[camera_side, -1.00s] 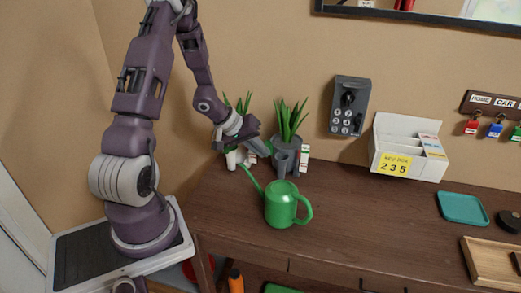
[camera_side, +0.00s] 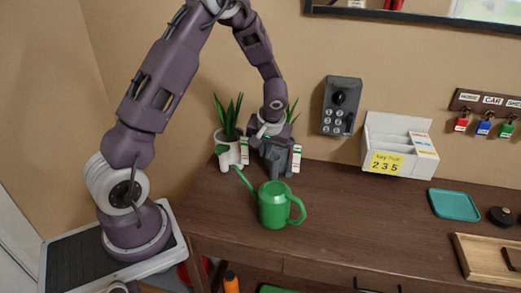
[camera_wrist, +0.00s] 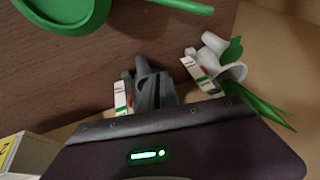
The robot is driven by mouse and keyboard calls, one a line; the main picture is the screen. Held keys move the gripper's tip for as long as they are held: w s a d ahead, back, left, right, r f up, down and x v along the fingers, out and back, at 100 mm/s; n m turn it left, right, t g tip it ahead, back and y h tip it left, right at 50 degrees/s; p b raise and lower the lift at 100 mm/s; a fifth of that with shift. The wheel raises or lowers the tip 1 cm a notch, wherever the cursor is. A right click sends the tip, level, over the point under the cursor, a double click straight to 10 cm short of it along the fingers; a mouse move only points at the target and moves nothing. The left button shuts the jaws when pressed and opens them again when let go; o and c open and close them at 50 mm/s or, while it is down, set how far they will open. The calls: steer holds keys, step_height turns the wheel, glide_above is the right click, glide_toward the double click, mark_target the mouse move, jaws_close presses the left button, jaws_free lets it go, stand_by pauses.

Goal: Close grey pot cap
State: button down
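The grey pot (camera_side: 281,164) stands at the back of the desk against the wall, with green leaves above it. My gripper (camera_side: 270,142) is pointed down over it in the side view and hides much of the pot and plant. The pot's cap cannot be made out clearly there. In the wrist view, grey parts (camera_wrist: 152,91) show just beyond the dark gripper body; I cannot tell pot and fingers apart for sure. Whether the fingers are open or touch the cap is hidden.
A white pot (camera_side: 232,155) with a plant stands just left. Small labelled cards (camera_side: 296,158) stand beside the pots. A green watering can (camera_side: 272,206) stands in front, its spout toward the pots. A white card box (camera_side: 396,143) is to the right. The desk centre (camera_side: 350,215) is clear.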

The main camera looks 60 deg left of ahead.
steer(key=shift+w+d+f+m+g+y, duration=0.35)
steer(key=shift+w+d+f+g+y, duration=0.1)
steer(key=shift+g+y, duration=0.65)
steer(key=shift+w+d+f+m+g+y, duration=0.4)
steer(key=shift+g+y, duration=0.45)
steer(key=shift+y, duration=0.45)
steer(key=shift+w+d+f+m+g+y, duration=0.35)
steer(key=shift+w+g+y, duration=0.1)
steer(key=shift+g+y, duration=0.65)
steer(key=c, duration=1.6)
jaws_free()
